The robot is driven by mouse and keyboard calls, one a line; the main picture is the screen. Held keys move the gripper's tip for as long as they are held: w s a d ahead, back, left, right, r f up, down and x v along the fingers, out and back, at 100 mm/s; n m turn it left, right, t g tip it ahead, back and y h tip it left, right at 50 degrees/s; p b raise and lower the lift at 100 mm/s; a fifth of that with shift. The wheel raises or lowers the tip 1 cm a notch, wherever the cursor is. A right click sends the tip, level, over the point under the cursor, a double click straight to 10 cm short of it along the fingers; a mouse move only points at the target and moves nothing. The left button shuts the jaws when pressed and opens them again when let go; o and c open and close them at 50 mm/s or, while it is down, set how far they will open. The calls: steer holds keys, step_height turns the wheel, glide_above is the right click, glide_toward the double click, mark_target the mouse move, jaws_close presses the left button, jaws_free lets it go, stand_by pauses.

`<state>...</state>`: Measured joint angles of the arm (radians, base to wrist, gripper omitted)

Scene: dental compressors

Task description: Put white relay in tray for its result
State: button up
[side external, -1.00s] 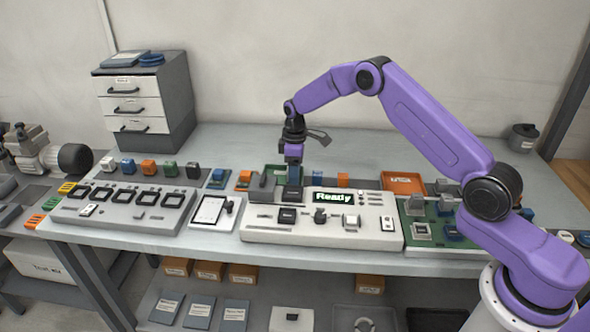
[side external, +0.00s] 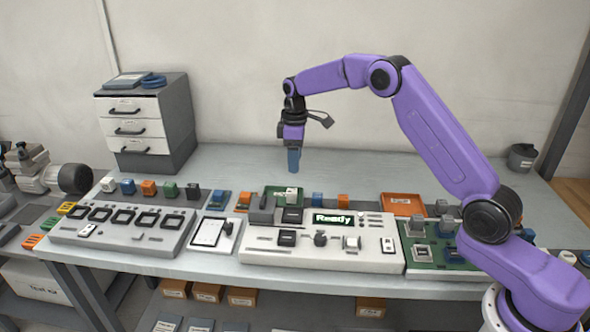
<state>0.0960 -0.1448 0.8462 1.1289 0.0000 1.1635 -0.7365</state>
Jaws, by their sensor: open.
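A small white block (side external: 291,194), which looks like a white relay, sits in or on the green tray (side external: 271,202) behind the tester (side external: 262,237). Another white block (side external: 107,184) stands at the left end of the row of coloured relays. I cannot tell from this view which of them the task names. My gripper (side external: 293,171) points down, open, in the air above and behind the green tray, apart from the white block. The tester's screen (side external: 332,218) reads "Ready". Its dark socket (side external: 292,215) looks empty. An orange tray (side external: 402,204) lies to the right.
A panel with several dark sockets (side external: 125,228) and a white tablet (side external: 208,232) stand left of the tester. A green circuit board (side external: 428,252) is at its right. A drawer cabinet (side external: 150,125) stands at the back left. The back of the table is clear.

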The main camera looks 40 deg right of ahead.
steer(key=s+a+r+n, duration=0.1)
steer(key=s+a+r, duration=0.25)
steer(key=s, duration=0.35)
steer(key=s+a+r, duration=0.2)
steer(key=s+a, duration=0.2)
steer(key=s, duration=0.2)
steer(key=s+a+r+n, duration=0.1)
steer(key=s+a+r, duration=0.1)
steer(key=s+a, duration=0.35)
steer(key=s+d, duration=0.3)
steer(key=s, duration=0.6)
steer(key=s+d+f+n, duration=0.1)
steer(key=s+d, duration=0.2)
steer(key=s, duration=0.6)
steer(key=s+d, duration=0.2)
steer(key=s, duration=0.8)
steer(key=shift+d+f+n, duration=0.3)
steer(key=shift+d+f, duration=0.1)
